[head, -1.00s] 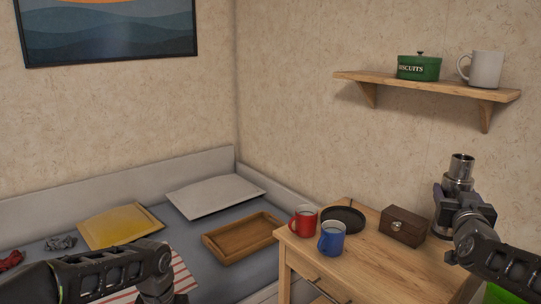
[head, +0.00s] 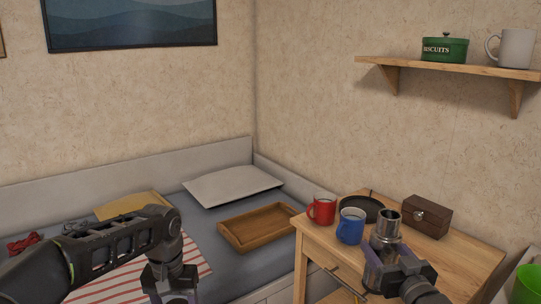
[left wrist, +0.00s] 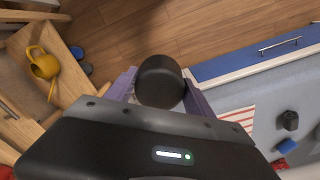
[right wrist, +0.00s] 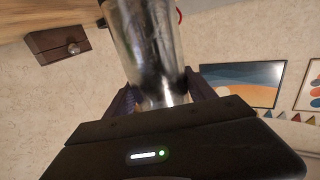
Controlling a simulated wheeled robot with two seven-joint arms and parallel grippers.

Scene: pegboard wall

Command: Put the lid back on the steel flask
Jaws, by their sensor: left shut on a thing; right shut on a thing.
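The steel flask (head: 387,225) is open at the top and stands upright in my right gripper (head: 397,274), in front of the bedside cabinet in the head view. The right wrist view shows the shiny flask body (right wrist: 148,45) between the fingers. My left gripper (head: 172,288) points down at the bottom edge of the head view, over the bed side. In the left wrist view a round black lid (left wrist: 160,80) sits between its fingers. Flask and lid are well apart.
A wooden tray (head: 255,230) lies on the bed. An open drawer holds a yellow watering can (left wrist: 42,62).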

